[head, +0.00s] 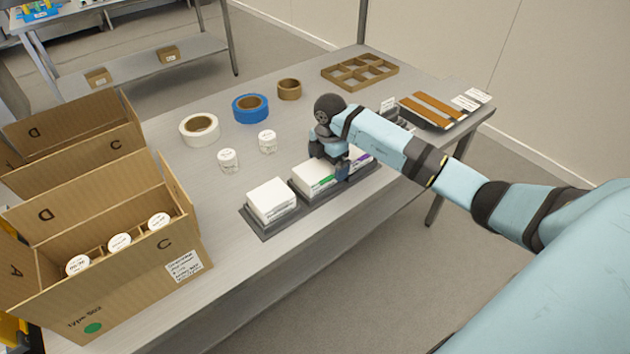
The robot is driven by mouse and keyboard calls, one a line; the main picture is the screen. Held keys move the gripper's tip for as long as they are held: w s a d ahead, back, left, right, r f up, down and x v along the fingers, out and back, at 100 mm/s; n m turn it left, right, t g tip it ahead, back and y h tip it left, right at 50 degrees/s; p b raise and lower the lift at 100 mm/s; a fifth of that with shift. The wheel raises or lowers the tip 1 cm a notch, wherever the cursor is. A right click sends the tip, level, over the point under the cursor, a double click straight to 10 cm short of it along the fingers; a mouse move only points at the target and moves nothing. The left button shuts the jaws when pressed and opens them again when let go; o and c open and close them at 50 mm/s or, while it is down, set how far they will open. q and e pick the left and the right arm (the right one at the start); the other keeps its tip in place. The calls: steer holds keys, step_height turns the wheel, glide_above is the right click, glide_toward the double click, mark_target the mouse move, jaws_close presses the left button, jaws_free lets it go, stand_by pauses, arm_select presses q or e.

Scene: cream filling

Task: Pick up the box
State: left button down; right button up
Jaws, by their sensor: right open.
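White boxes stand in a row in a dark grey tray (262,234) near the front edge of the table. The nearest white box (270,200) looks plain. The middle white box (312,178) has a green mark, and the far white box (366,158) has a purple mark and is partly hidden by my right arm. My right gripper (340,172) is open and points down at the right end of the middle box; I cannot tell whether it touches it. A large open cardboard box (125,285) stands at the left, with several white-lidded jars inside. My left gripper is out of view.
Two white-lidded jars (228,160) stand mid-table. White tape (199,130), blue tape (250,109) and brown tape (289,90) lie behind them. A cardboard divider (359,71) and a tray with brown items (432,110) are at the far end. Table room is clear around the jars.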

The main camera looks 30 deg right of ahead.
steer(key=shift+f, duration=0.7)
steer(key=shift+c, duration=0.5)
steer(key=c, duration=0.7)
steer(key=shift+r, duration=0.15)
